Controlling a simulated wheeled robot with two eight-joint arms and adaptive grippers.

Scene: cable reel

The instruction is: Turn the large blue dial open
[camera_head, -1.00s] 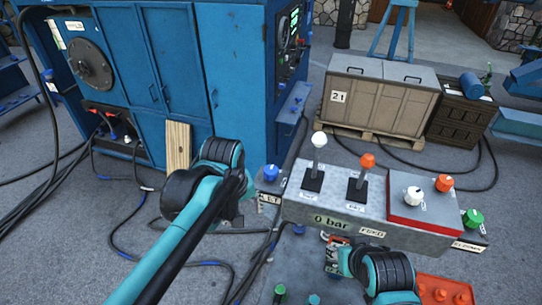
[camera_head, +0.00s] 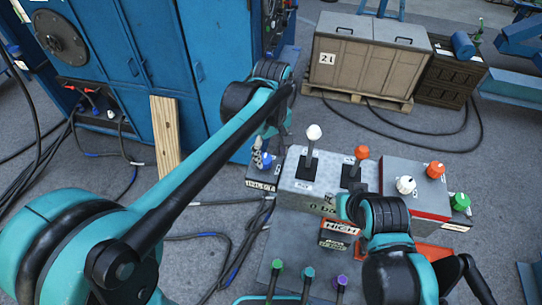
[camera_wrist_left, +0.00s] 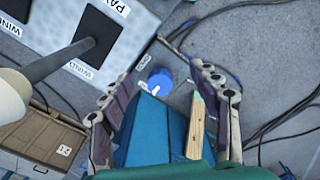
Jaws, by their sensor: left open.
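The blue dial (camera_head: 267,160) sits on a small grey block labelled INLET, at the left end of the control console. It also shows in the left wrist view (camera_wrist_left: 160,82), beyond and between my fingers. My left gripper (camera_head: 270,145) is close above the dial, with its fingers spread around the dial's line of sight. In the left wrist view the left gripper (camera_wrist_left: 168,66) is open and empty. I cannot tell whether a finger touches the dial. My right arm's wrist (camera_head: 377,215) is over the front of the console; its fingers are hidden or too unclear to read.
The console carries a white-knobbed lever (camera_head: 313,133), an orange-knobbed lever (camera_head: 362,153) and a red-edged box (camera_head: 415,185) with white and orange knobs. A green knob (camera_head: 460,201) is at its right. A blue cabinet (camera_head: 150,60) and a wooden plank (camera_head: 165,135) stand left. Cables lie on the floor.

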